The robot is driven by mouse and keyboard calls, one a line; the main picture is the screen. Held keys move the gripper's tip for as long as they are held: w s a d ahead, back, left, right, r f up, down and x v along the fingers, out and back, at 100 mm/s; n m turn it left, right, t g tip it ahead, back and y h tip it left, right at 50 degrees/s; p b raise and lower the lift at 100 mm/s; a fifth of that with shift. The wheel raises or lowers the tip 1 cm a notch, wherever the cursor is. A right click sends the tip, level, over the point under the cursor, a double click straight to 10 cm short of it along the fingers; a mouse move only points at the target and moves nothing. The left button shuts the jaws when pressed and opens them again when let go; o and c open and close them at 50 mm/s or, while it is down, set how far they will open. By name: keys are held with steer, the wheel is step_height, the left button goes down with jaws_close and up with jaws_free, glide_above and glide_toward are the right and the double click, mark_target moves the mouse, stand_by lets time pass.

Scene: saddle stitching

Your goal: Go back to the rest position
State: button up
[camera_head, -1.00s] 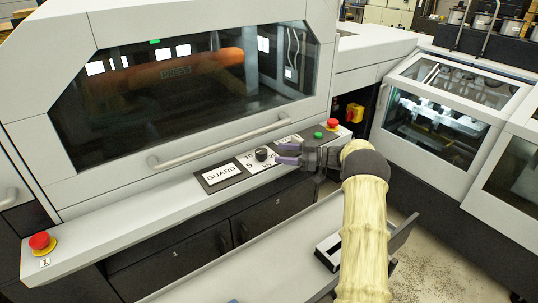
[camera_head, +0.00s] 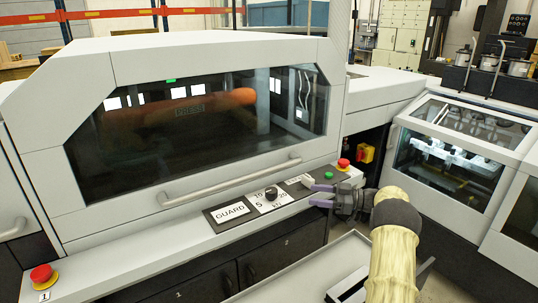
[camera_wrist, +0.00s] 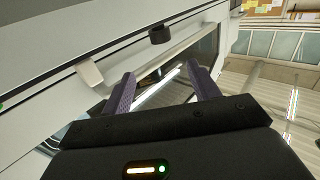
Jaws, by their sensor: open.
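My gripper (camera_head: 322,195) is at the right part of the press's control ledge in the head view, beside the black dial (camera_head: 271,193). Its two purple fingers are apart with nothing between them, and they also show in the wrist view (camera_wrist: 165,88). A black knob (camera_wrist: 160,34) and a pale bar-like part (camera_wrist: 90,73) lie beyond the fingers in the wrist view. My arm, in a pale yellow sleeve, reaches up from the lower right. The press (camera_head: 225,50) has its guard window shut.
Red stop buttons stand at the ledge's right (camera_head: 343,164) and far left (camera_head: 41,274). A green button (camera_head: 328,175) and a GUARD label (camera_head: 230,212) sit on the panel. The guard handle (camera_head: 230,182) juts out above. A second machine (camera_head: 450,160) stands at right.

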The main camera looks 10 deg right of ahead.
steer(key=w+a+r+m+t+h+p, duration=0.1)
steer(key=w+a+r+m+t+h, duration=0.25)
steer(key=r+h, duration=0.2)
steer(key=w+a+r+m+t+h+p, duration=0.2)
steer(key=r+m+t+h, duration=0.3)
steer(key=h, duration=0.1)
steer(key=s+a+f+m+g+h+p, duration=0.1)
steer(key=s+a+f+g, duration=0.2)
steer(key=s, duration=1)
steer(key=s+a+f+m+g+h+p, duration=0.1)
steer(key=s+g, duration=0.4)
steer(key=s, duration=0.8)
steer(key=s+a+f+m+g+h+p, duration=0.1)
steer(key=s+a+f+m+g+h, duration=0.2)
steer(key=s, duration=1)
steer(key=shift+a+f+g, duration=0.85)
steer(key=shift+a+f, duration=0.05)
steer(key=shift+a, duration=0.2)
